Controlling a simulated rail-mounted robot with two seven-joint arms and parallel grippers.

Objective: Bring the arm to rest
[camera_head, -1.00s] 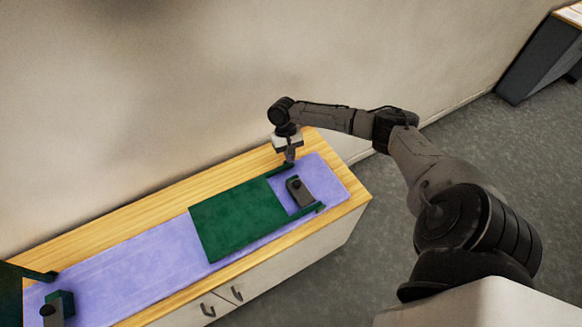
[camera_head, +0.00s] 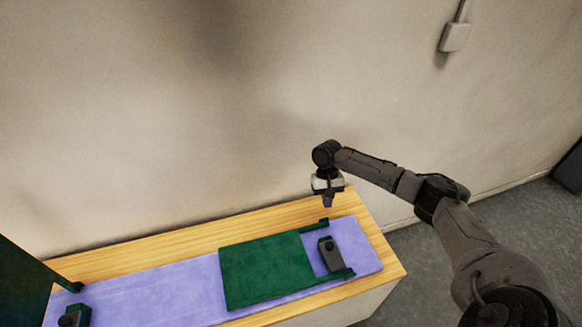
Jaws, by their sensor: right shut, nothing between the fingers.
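My right arm (camera_head: 455,220) reaches in from the lower right in the head view. Its gripper (camera_head: 327,203) hangs fingers down above the far right part of the wooden-topped cabinet. The fingers are shut with nothing between them. A green board (camera_head: 265,270) with two prongs lies below and to the left of the gripper on a purple mat (camera_head: 150,295). A dark block (camera_head: 329,254) stands between the prongs. My left gripper is not in view.
The wooden cabinet top (camera_head: 170,250) runs along a beige wall (camera_head: 180,120). Another green piece (camera_head: 25,275) and a second dark block (camera_head: 72,315) are at the left edge. A white wall box (camera_head: 454,37) is at the upper right. Grey floor lies right of the cabinet.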

